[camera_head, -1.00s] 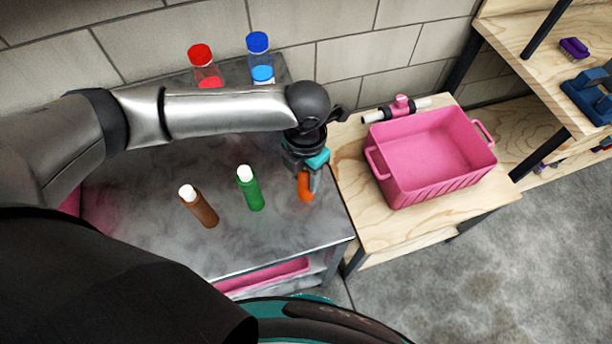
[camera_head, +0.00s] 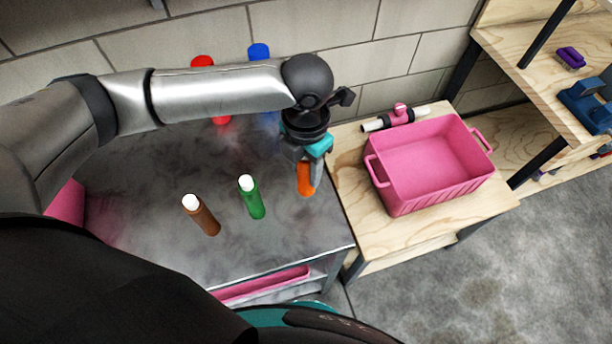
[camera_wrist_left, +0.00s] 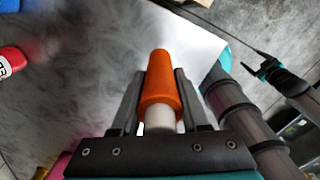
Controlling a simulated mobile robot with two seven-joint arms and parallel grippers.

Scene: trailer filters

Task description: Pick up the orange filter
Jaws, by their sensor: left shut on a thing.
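The orange filter (camera_head: 305,180) is a small cylinder near the right side of the grey metal table (camera_head: 160,235). My left gripper (camera_head: 309,176) is shut on it, with the fingers on either side. In the left wrist view the orange filter (camera_wrist_left: 160,85) lies between the two fingers (camera_wrist_left: 158,100), its white end toward the palm. I cannot tell for sure whether its lower end touches the table.
A green filter (camera_head: 251,198) and a brown filter (camera_head: 202,215) stand left of the gripper. A pink crate (camera_head: 432,187) and pink-and-white pipe fitting (camera_head: 396,117) are on the wooden table at right.

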